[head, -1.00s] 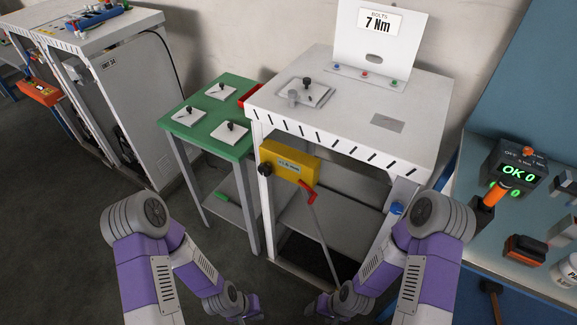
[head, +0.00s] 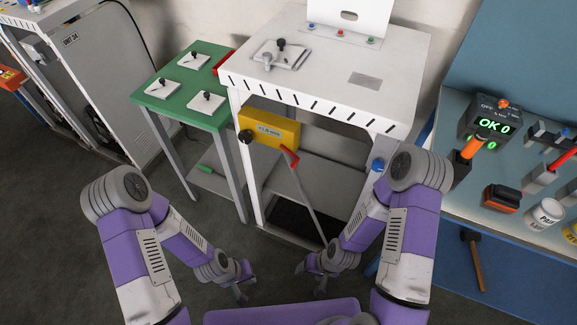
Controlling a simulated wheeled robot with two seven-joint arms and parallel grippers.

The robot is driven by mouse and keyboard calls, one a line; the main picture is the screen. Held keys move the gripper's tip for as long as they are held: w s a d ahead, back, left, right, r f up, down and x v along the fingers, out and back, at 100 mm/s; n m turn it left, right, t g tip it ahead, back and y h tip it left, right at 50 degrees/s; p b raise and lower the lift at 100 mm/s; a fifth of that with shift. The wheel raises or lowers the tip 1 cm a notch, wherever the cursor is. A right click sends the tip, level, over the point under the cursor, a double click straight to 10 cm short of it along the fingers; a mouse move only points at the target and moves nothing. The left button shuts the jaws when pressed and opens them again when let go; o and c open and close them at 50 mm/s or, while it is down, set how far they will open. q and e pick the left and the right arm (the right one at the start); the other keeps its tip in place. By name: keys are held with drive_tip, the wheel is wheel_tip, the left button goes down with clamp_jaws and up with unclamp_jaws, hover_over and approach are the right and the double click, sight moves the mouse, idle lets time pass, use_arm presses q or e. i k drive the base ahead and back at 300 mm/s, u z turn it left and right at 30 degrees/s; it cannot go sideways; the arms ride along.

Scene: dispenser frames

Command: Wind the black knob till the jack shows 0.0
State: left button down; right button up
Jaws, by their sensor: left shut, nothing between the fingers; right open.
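The yellow jack box (head: 272,130) is fixed to the front left of the white bench frame, below the top. Its small display (head: 269,130) is too small to read surely. The round black knob (head: 245,136) sits at the box's left end. My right gripper (head: 311,282) is open and empty, low in front of the bench, apart from the box.
A green table (head: 170,92) with several white plates stands left of the bench (head: 335,75). A blue knob (head: 378,165) is on the bench's right leg. A blue tool table (head: 480,195) with a tester reading OK 0 (head: 492,125) is at right. Floor in front is open.

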sight(245, 136)
drive_tip(key=u, duration=1.45)
drive_tip(key=k, duration=1)
drive_tip(key=z, duration=1.7)
drive_tip(key=i, duration=0.5)
